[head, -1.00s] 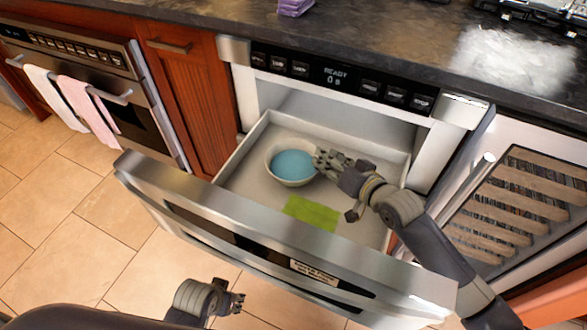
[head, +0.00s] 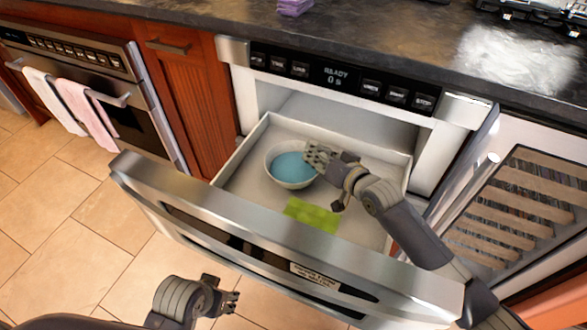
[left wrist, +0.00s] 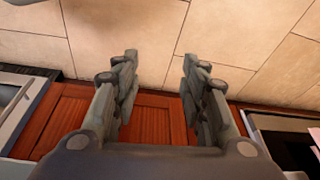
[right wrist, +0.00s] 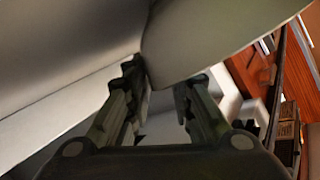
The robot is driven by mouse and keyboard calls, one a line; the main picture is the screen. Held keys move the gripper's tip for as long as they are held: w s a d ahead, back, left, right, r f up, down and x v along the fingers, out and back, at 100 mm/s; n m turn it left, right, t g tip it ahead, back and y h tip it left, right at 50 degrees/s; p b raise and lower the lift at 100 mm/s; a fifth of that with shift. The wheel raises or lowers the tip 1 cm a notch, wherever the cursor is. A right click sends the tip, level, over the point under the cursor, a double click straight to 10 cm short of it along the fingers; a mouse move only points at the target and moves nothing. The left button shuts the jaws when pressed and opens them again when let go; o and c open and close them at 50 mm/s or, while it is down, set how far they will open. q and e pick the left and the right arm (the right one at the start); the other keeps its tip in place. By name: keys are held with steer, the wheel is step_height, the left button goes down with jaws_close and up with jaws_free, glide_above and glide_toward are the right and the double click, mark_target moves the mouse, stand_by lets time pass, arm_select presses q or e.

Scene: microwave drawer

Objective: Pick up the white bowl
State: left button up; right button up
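The white bowl (head: 291,183), blue inside, sits upright in the open microwave drawer (head: 235,188). My right gripper (head: 325,176) is at the bowl's right side, one finger over its right rim and the other lower, outside the bowl. In the right wrist view the fingers (right wrist: 163,85) are apart, with the pale bowl (right wrist: 215,38) close beyond and partly between the tips. I cannot tell whether they touch it. My left gripper (head: 230,302) is low in front of the drawer. The left wrist view shows its fingers (left wrist: 158,75) apart and empty above the floor.
A green flat item (head: 312,215) lies on the drawer floor in front of the bowl. The drawer's steel front (head: 240,225) stands between my body and the bowl. The dark counter (head: 400,45) is above. A glass-fronted rack (head: 520,205) is at the right.

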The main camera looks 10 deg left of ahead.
jaws_close()
steer(key=shift+r, duration=0.1)
